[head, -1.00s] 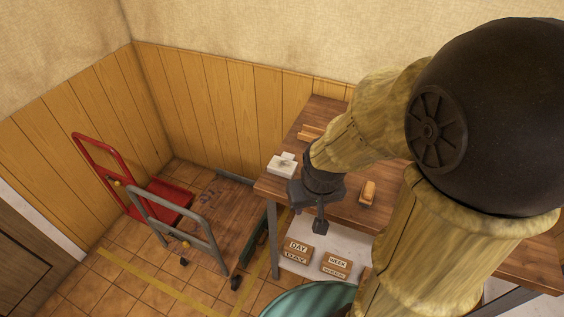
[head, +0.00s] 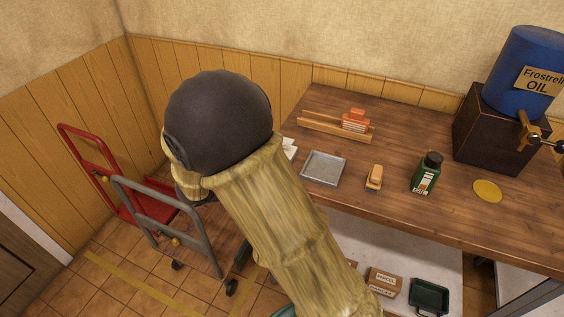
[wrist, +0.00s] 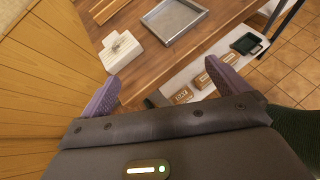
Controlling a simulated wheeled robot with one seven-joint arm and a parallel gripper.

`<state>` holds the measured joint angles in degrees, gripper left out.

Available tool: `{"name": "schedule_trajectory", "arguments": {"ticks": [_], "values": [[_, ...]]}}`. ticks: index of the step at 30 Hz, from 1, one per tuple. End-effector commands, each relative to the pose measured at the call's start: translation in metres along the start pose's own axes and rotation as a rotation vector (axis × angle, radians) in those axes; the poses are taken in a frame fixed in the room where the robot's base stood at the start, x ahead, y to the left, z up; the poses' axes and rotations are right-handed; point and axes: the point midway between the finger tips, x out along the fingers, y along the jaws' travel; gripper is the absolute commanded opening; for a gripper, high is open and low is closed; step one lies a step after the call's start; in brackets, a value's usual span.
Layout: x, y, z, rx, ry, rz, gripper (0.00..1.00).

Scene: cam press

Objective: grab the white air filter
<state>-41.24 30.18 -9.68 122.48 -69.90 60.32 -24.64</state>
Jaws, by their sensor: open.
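A white block with a small raised part on top, which looks like the air filter (wrist: 122,57), lies on the wooden table near its left end. In the head view the white air filter (head: 289,148) shows only in part, behind my arm. My gripper (wrist: 162,72) is open in the wrist view, its two purple fingers wide apart with nothing between them. The filter is ahead of the fingers, nearer the left one, and apart from them. In the head view my arm hides most of the gripper.
A grey metal tray (head: 323,168) lies beside the filter. A wooden rack with an orange-and-white item (head: 355,121), a small orange-tan object (head: 374,178) and a green bottle (head: 426,173) share the table (head: 450,215). A grey cart (head: 205,232) stands left. Boxes sit on the lower shelf.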

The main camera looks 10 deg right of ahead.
Motion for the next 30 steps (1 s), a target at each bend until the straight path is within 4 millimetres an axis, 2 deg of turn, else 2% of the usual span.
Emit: {"name": "schedule_trajectory", "arguments": {"ticks": [1,3,6,17,20,30], "values": [[-0.004,0.018,-0.016,-0.077,-0.065,0.068,1.0],[-0.014,0.038,-0.022,-0.156,-0.142,0.142,1.0],[-0.024,0.054,-0.025,-0.213,-0.206,0.201,1.0],[-0.026,0.057,-0.023,-0.224,-0.219,0.211,1.0],[-0.019,0.059,-0.022,-0.224,-0.219,0.21,1.0],[0.036,0.071,-0.011,-0.222,-0.218,0.206,1.0]]}}
